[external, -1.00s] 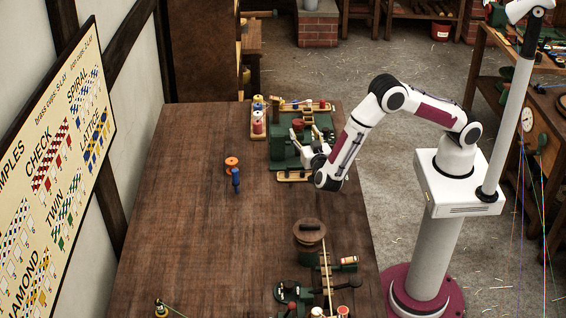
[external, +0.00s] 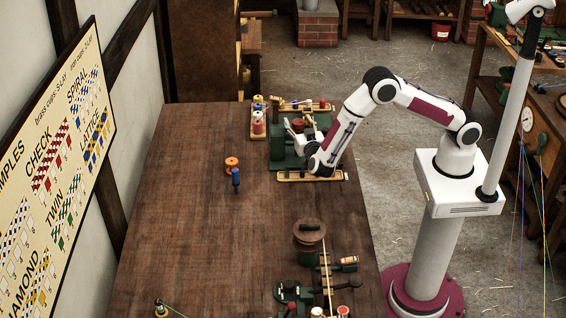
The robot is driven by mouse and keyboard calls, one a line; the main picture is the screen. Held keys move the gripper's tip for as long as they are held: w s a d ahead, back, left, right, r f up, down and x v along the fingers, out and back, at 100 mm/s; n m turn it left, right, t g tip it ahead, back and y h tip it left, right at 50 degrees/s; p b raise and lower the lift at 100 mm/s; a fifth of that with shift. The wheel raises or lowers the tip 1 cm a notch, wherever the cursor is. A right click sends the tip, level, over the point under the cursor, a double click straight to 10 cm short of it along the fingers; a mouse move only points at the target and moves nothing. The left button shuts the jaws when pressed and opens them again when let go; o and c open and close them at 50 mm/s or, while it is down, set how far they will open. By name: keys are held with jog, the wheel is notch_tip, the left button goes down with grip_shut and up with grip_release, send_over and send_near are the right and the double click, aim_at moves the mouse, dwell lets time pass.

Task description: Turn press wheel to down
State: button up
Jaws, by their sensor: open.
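Thread spools (external: 258,122) stand in a wooden rack left of the machine. An orange spool (external: 231,162) and a blue item (external: 236,180) lie mid-bench. A round wooden-lidded pot (external: 309,234) and green tool (external: 288,292) are nearer.

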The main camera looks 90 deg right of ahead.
aim_at(297, 127)
jog(key=c, duration=1.1)
jog(key=shift+m+g+h, duration=0.3)
jog(key=shift+m+g, duration=0.7)
jog(key=shift+g, duration=0.6)
jog(key=shift+c, duration=0.2)
jog(key=shift+m+g, duration=1.2)
jog(key=shift+g, duration=0.5)
jog(key=shift+m+g+y, duration=0.4)
jog(key=shift+m+g, duration=0.6)
jog(key=shift+g, duration=0.7)
jog(key=o, duration=1.1)
jog(key=shift+o, duration=0.2)
jog(key=shift+a, duration=0.1)
jog(key=shift+v, duration=3.6)
